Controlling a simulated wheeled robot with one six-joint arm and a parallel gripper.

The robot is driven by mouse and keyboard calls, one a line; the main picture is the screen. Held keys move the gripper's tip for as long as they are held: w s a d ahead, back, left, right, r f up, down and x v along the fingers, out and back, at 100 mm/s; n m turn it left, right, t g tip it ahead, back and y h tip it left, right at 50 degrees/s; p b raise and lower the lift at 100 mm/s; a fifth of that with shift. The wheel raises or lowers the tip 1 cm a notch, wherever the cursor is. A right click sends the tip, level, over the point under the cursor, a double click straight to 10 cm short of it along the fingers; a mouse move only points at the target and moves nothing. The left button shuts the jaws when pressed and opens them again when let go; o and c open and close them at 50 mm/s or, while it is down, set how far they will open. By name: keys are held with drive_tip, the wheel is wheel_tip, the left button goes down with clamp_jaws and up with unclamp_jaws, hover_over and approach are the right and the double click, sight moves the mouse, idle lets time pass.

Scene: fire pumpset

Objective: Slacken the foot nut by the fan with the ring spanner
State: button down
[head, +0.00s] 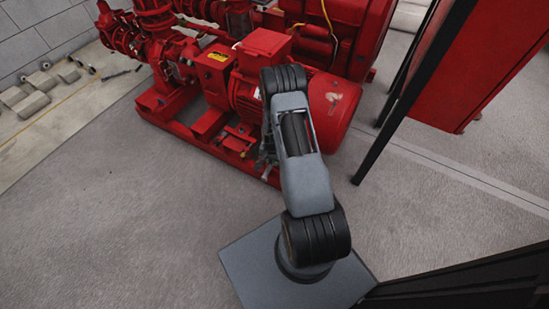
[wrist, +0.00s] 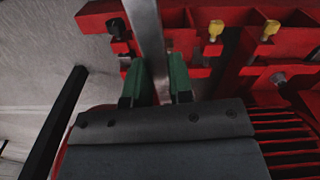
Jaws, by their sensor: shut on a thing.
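My gripper (wrist: 155,82) has green fingertips and is shut on a flat silver bar, the ring spanner (wrist: 147,35). The spanner runs up out of the top of the wrist view, so its ring end is not seen. A small nut or bolt (wrist: 125,62) shows just left of the gripper, near the fan end; I cannot tell if the spanner touches it. A grey foot nut (wrist: 278,78) sits further right on a red foot. The red fan cowl (head: 335,108) shows in the head view. There my gripper (head: 266,162) is partly hidden by my arm, low beside the motor.
The red base frame (wrist: 185,17) carries a dark bolt (wrist: 117,28) and yellow-headed ones (wrist: 215,30). A red cabinet (head: 480,75) with a black post (head: 410,100) stands right. Grey blocks (head: 30,103) lie by the wall. Floor left of my base is clear.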

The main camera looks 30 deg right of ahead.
drive_tip(key=shift+s+d+f+m, duration=0.2)
drive_tip(key=shift+d+f+m, duration=0.1)
drive_tip(key=shift+d+f, duration=0.1)
drive_tip(key=shift+a, duration=0.2)
drive_tip(key=shift+s+f, duration=0.1)
drive_tip(key=shift+f, duration=0.1)
drive_tip(key=shift+f+b, duration=2.2)
drive_tip(key=shift+f, duration=0.1)
drive_tip(key=shift+f+b, duration=1.1)
drive_tip(key=shift+f, duration=0.25)
drive_tip(key=shift+d, duration=0.1)
